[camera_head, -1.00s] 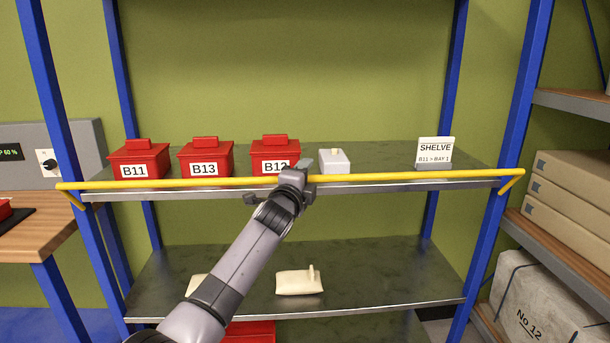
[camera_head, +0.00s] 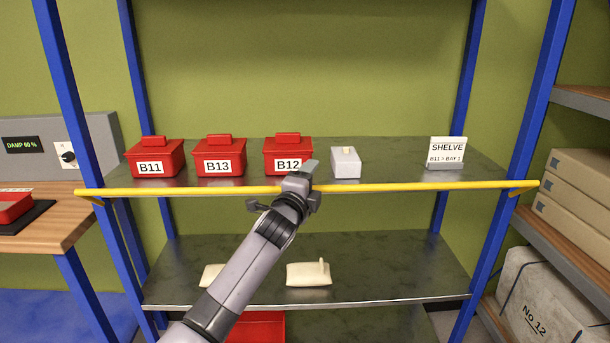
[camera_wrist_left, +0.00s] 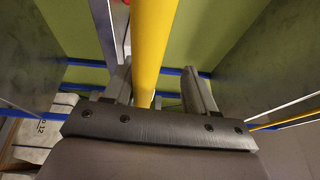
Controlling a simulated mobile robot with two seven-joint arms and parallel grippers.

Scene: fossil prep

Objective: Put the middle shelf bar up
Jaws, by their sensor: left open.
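The yellow shelf bar (camera_head: 420,187) runs across the front of the middle shelf (camera_head: 480,174), at about the height of its front edge, with a short angled arm at each end. My left gripper (camera_head: 299,184) is at the bar, near its middle, below box B12. In the left wrist view the bar (camera_wrist_left: 154,40) passes between the two spread fingers of the open gripper (camera_wrist_left: 160,85). Whether a finger touches the bar I cannot tell. My right gripper is not in view.
Red boxes B11 (camera_head: 155,158), B13 (camera_head: 219,158) and B12 (camera_head: 287,156), a white block (camera_head: 345,162) and a SHELVE sign (camera_head: 447,153) stand behind the bar. Pale pieces (camera_head: 309,273) lie on the lower shelf. Blue posts (camera_head: 537,110) flank the bar.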

